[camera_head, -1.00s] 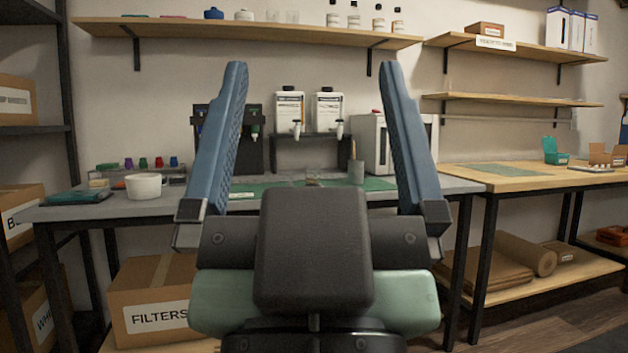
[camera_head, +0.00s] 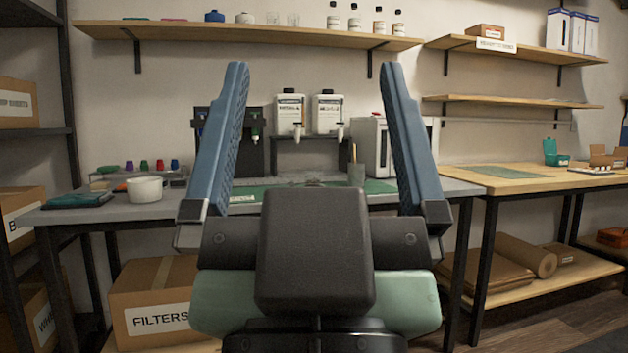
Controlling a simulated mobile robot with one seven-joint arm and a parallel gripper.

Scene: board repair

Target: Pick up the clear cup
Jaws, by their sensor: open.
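Two small clear cups stand on the long upper wall shelf, one on the left (camera_head: 272,18) and one on the right (camera_head: 293,18). They are faint against the pale wall, and I cannot tell which one the task means. My gripper (camera_head: 308,75) is in the middle of the picture, seen from behind. Its two blue fingers point up and are wide apart, with nothing between them. The clear cups show in the gap between the fingertips, above them in the picture and well beyond, on the far wall.
The upper shelf (camera_head: 180,32) also holds several bottles and a blue jar (camera_head: 214,16). A wooden table (camera_head: 520,181) stands at right.

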